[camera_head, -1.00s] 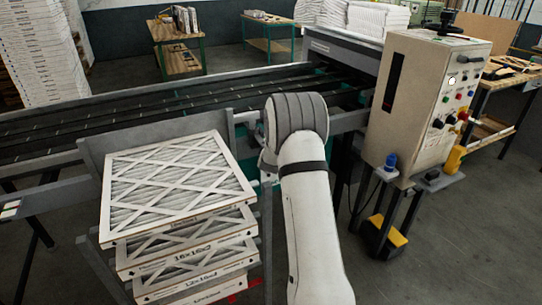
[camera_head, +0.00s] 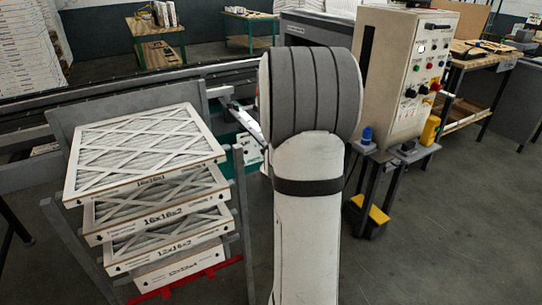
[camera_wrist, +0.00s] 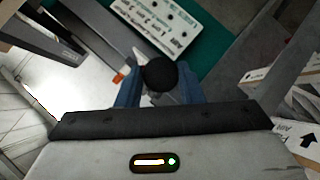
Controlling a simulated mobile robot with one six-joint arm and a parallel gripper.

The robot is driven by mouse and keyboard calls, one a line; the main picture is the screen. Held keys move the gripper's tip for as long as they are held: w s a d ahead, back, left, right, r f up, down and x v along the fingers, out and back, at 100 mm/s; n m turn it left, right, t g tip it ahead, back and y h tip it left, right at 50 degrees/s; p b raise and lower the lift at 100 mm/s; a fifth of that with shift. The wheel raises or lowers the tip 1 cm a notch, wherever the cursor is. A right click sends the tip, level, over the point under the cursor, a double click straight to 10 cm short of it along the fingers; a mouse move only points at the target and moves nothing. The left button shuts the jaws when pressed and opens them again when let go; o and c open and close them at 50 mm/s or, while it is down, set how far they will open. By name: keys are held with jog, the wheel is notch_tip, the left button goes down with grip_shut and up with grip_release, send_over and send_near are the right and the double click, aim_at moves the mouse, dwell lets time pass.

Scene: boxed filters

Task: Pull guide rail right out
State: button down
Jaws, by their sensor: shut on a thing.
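My gripper (camera_wrist: 158,90) shows in the wrist view, its two blue fingers shut on a round black knob (camera_wrist: 160,74). A pale metal piece shows behind the knob; how it joins the guide rail is hidden. In the head view my white and grey arm covers the gripper and the knob. A bright metal bar (camera_head: 243,117) shows just left of my arm, beside the conveyor; I cannot tell whether it is the right guide rail.
Boxed filters (camera_head: 150,152) are stacked on a grey stand with a red lower bar (camera_head: 180,285), left of my arm. A control cabinet (camera_head: 400,75) stands to the right, with a yellow pedal (camera_head: 371,215) below. Floor is clear at lower right.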

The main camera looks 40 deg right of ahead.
jog(key=shift+s+a+f, duration=0.1)
jog(key=shift+s+f, duration=0.05)
jog(key=shift+f, duration=0.15)
jog(key=c, duration=1.4)
grip_release()
jog(key=shift+o, duration=0.8)
jog(key=shift+s+r, duration=0.1)
jog(key=shift+s, duration=0.05)
jog(key=shift+o, duration=1.2)
jog(key=shift+r, duration=0.1)
jog(key=shift+r, duration=0.1)
jog(key=v, duration=0.7)
jog(key=shift+s+a, duration=0.2)
jog(key=shift+r, duration=0.1)
